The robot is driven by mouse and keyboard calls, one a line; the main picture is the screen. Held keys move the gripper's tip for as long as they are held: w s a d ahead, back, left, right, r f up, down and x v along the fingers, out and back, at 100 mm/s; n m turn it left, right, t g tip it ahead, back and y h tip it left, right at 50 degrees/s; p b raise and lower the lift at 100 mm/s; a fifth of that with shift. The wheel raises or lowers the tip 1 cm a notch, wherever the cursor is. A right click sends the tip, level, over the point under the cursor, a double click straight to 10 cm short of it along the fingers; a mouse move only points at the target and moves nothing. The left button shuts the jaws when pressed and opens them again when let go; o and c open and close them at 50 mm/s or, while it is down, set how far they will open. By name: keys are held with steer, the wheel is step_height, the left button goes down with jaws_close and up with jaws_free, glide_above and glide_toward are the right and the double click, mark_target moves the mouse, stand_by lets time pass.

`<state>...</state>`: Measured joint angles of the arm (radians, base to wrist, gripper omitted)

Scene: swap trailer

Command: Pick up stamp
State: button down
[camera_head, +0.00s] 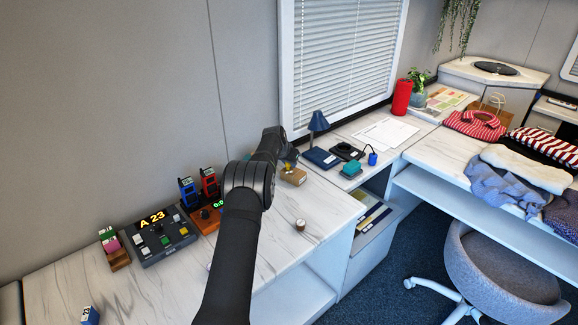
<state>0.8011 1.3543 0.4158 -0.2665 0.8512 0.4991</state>
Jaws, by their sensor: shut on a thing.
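My arm reaches in from the bottom of the view to the counter by the wall. My gripper (288,160) is at its far end, small and partly hidden by my wrist. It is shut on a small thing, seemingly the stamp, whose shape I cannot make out. A tan block (293,177) lies just below the gripper; whether they touch is unclear.
A control panel (160,235) reading "A 23" and blue and red devices (208,182) stand left of my arm. A blue lamp (318,122), a teal item (351,168) and a red cylinder (402,97) stand to the right. The counter (330,207) is clear near its right front edge.

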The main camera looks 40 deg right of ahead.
step_height(320, 180, up, 3)
steer(key=s+d+r, duration=0.2)
steer(key=s+r, duration=0.5)
steer(key=s, duration=0.4)
steer(key=n+t+y, duration=0.1)
steer(key=n+t, duration=0.1)
steer(key=n, duration=0.2)
glide_above(298, 173)
step_height(298, 173, down, 7)
steer(key=shift+s+r, duration=0.1)
steer(key=shift+r, duration=0.1)
steer(key=shift+f, duration=2)
steer(key=shift+f, duration=0.2)
steer(key=c, duration=1.3)
jaws_free()
steer(key=shift+o, duration=0.2)
